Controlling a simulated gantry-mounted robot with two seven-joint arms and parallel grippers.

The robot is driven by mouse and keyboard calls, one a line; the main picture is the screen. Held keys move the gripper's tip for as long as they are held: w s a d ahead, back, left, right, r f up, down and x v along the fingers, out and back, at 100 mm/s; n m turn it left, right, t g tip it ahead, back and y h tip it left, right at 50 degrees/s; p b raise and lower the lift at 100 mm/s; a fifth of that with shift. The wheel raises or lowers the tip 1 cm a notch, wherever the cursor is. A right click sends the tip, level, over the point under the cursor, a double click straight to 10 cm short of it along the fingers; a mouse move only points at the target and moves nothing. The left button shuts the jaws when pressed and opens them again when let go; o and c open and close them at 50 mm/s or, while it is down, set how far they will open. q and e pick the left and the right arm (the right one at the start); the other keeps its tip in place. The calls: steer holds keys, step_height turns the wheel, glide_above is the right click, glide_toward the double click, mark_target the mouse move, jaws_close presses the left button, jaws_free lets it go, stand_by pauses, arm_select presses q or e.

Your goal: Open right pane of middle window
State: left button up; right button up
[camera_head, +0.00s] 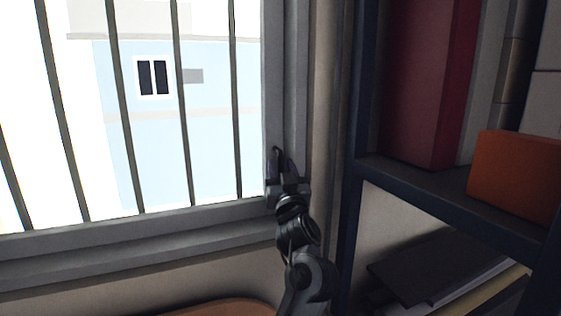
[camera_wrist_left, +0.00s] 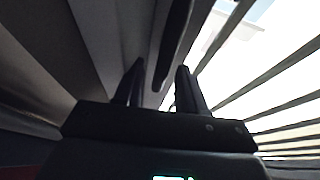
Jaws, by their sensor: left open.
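A window (camera_head: 284,60) with a grey frame and dark vertical bars fills the left of the head view. My left gripper (camera_head: 282,154) is at the right upright of its frame, near the lower corner. In the left wrist view the same gripper (camera_wrist_left: 160,66) has its two fingers apart. A dark elongated piece, which looks like a window handle (camera_wrist_left: 175,45), lies ahead of the gap between the fingertips. Whether a finger touches it I cannot tell. The handle is not clear in the head view. My right gripper is not in view.
A dark blue shelf (camera_head: 425,188) stands close to the right of my arm, with a red box (camera_head: 425,85) and an orange box (camera_head: 516,175) on it. Dark folders (camera_head: 440,268) lie on a lower level. A brown rounded surface (camera_head: 215,308) shows at the bottom.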

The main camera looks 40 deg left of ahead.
arm_select(q)
steer(key=shift+w+a+r, duration=0.2)
steer(key=shift+w+a, duration=0.15)
steer(key=shift+a, duration=0.1)
steer(key=shift+c, duration=0.3)
jaws_close()
